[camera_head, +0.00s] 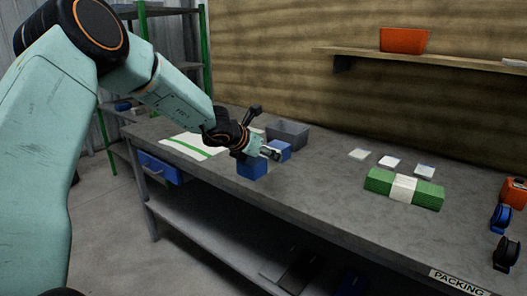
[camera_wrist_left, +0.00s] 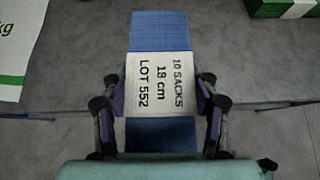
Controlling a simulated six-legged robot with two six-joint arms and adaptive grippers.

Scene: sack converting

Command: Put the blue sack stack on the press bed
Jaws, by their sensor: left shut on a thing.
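My left gripper (camera_head: 264,152) is shut on the blue sack stack (camera_head: 252,168) near the table's front edge. In the left wrist view the blue sack stack (camera_wrist_left: 160,32) lies lengthwise between the fingers of my left gripper (camera_wrist_left: 160,112). The fingers grip it at its white band, which reads "10 SACKS 18 cm LOT 552". The stack spans the table's edge line in that view; its height over the table is unclear. In the head view the gripper hides its middle. I cannot make out a press bed. My right gripper is not in view.
A grey bin (camera_head: 290,132) stands behind the gripper. A white sheet with a green stripe (camera_head: 194,146) lies left. A green stack with a white band (camera_head: 404,189) and white cards (camera_head: 389,163) lie right. Tape dispensers (camera_head: 506,252) sit far right. The table middle is clear.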

